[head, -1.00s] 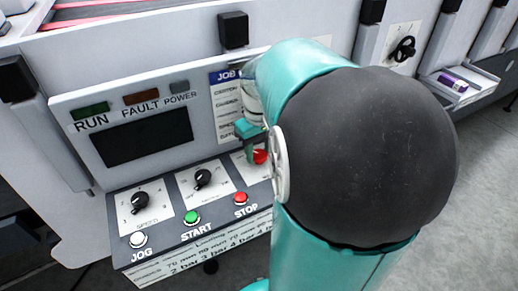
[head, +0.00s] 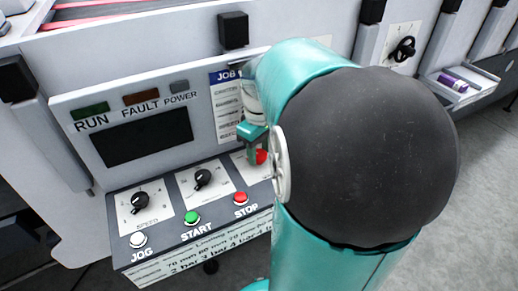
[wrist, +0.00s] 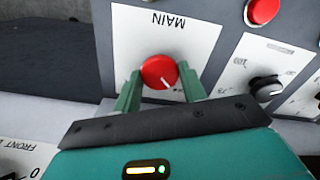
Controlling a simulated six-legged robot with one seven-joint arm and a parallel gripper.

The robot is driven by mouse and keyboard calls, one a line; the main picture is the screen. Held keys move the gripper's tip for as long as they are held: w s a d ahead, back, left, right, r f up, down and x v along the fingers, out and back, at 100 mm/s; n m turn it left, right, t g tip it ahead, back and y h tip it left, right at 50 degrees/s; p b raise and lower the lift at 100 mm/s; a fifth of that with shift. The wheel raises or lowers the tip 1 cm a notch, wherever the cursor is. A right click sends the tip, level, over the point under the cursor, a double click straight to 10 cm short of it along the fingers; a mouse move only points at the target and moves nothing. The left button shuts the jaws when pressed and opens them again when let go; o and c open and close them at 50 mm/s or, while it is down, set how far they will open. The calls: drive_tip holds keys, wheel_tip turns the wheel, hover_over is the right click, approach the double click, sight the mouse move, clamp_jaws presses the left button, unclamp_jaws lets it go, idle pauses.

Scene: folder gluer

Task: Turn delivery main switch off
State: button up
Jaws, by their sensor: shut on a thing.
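The main switch is a red round knob (wrist: 157,68) with a white pointer mark, on a white plate labelled MAIN (wrist: 170,22), upside down in the wrist view. The pointer mark points to the lower right there. My gripper (wrist: 160,78) has one green finger on each side of the knob and is shut on it. In the head view the red knob (head: 261,157) shows only partly, beside my gripper (head: 253,140). My arm hides the right part of the panel, and any position marks around the knob are not readable.
Beside the main plate are a red STOP button (head: 241,198), a green START button (head: 191,217), a white JOG button (head: 138,240), a black SPEED knob (head: 139,202) and another black knob (head: 202,178). A dark display (head: 143,137) stands above them.

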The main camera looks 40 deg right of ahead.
sight(259, 154)
drive_tip(key=o, duration=1)
drive_tip(key=shift+c, duration=0.2)
wheel_tip(259, 154, up, 14)
drive_tip(key=s+a+f+t, duration=0.1)
drive_tip(key=a+f+t, duration=0.1)
drive_tip(key=a, duration=0.5)
drive_tip(key=s+a+f+m+t, duration=0.1)
drive_tip(key=s+a+f, duration=0.1)
drive_tip(key=a, duration=0.6)
drive_tip(key=s+a+f+t, duration=0.2)
drive_tip(key=a+f, duration=0.1)
drive_tip(key=a, duration=0.5)
drive_tip(key=shift+s+f+t, duration=0.2)
drive_tip(key=shift+f+t, duration=0.1)
drive_tip(key=shift+f, duration=0.05)
